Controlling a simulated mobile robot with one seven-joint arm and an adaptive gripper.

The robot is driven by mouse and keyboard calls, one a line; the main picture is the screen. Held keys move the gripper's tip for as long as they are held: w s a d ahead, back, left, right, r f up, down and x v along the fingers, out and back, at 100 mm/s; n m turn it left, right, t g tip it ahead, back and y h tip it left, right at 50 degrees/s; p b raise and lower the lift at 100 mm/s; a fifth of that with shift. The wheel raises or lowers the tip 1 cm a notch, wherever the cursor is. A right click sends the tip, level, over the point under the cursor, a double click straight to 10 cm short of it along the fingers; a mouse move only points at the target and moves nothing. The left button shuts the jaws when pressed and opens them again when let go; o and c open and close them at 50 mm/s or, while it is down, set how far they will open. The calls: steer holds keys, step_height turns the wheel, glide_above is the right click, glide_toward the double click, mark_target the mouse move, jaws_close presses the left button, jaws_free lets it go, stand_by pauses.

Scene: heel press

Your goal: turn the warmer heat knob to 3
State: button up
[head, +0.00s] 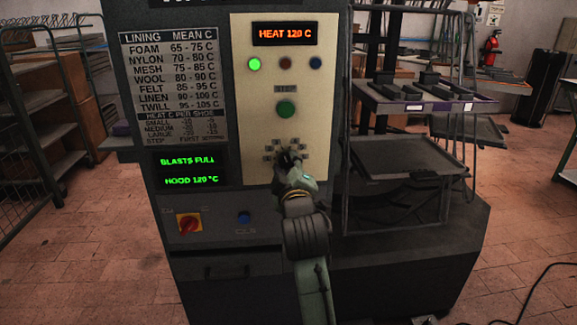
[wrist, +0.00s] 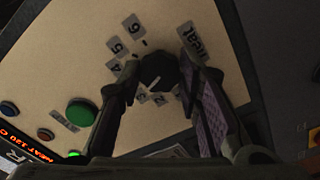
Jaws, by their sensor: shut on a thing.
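The warmer heat knob (wrist: 158,72) is a dark round knob with a light pointer line, on a cream panel with numbered labels around it. Labels 4, 5 and 6 are readable in the wrist view; others are partly hidden by my fingers. My gripper (wrist: 160,80) is shut on the knob, one finger on each side. In the head view my gripper (head: 290,163) covers most of the knob. The heat display (head: 284,33) above reads HEAT 120 C in orange.
A green button (head: 286,109) and three lamps sit above the knob, the left lamp (head: 254,64) lit green. A green-text display (head: 190,170) reads BLASTS FULL, HOOD 120 °C. A red rotary switch (head: 188,224) is lower left. A rack with trays (head: 408,160) stands close on the right.

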stand_by(0.4)
steer(key=o, duration=1.1)
steer(key=shift+o, duration=0.2)
steer(key=s, duration=0.7)
steer(key=shift+s+d, duration=0.25)
steer(key=shift+d, duration=0.2)
steer(key=shift+a, duration=0.1)
